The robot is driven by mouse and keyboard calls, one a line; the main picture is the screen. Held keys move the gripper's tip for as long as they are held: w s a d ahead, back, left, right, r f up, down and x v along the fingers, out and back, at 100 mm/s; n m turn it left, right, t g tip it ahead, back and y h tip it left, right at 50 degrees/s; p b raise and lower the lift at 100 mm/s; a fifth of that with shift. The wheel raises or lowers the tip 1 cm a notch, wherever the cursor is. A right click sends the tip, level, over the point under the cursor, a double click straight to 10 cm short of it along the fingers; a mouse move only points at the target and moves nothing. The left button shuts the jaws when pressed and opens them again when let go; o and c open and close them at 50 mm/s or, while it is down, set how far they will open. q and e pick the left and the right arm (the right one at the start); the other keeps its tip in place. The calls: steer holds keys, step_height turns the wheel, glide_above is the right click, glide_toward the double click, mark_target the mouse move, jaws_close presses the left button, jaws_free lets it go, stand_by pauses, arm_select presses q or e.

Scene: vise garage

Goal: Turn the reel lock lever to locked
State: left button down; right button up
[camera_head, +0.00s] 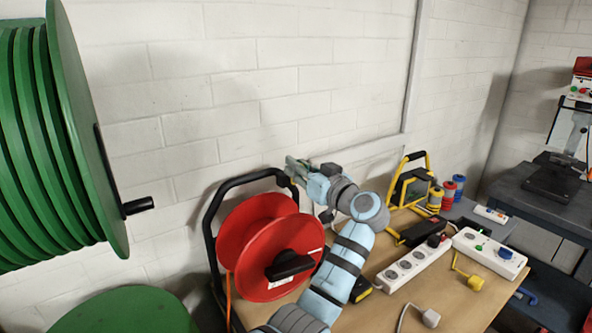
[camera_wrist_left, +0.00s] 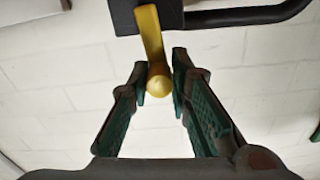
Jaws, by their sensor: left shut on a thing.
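The yellow lock lever (camera_wrist_left: 151,35) with its round knob hangs from a dark block in the left wrist view. My left gripper (camera_wrist_left: 158,84) is shut on the lever's knob end, with one green-padded finger on each side. In the head view my left gripper (camera_head: 292,168) is at the upper right corner of the black reel frame (camera_head: 209,220), and the lever cannot be made out there. The red cable reel (camera_head: 258,262) sits in this frame below the gripper. My right gripper is not in view.
A large green drum (camera_head: 75,120) stands at the left. On the wooden table (camera_head: 446,300) are white power strips (camera_head: 414,267), a yellow plug (camera_head: 472,281) and a work light (camera_head: 408,187). The white block wall (camera_head: 250,80) is close behind the reel.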

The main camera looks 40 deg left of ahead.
arm_select(q)
steer(key=shift+w+d+f+m, duration=0.1)
steer(key=shift+w+f+m, duration=0.15)
steer(key=shift+m, duration=0.45)
steer(key=c, duration=1.8)
jaws_free()
steer(key=v, duration=1.1)
steer(key=shift+s+d+r, duration=0.1)
steer(key=shift+s+d, duration=0.05)
steer(key=shift+d, duration=0.2)
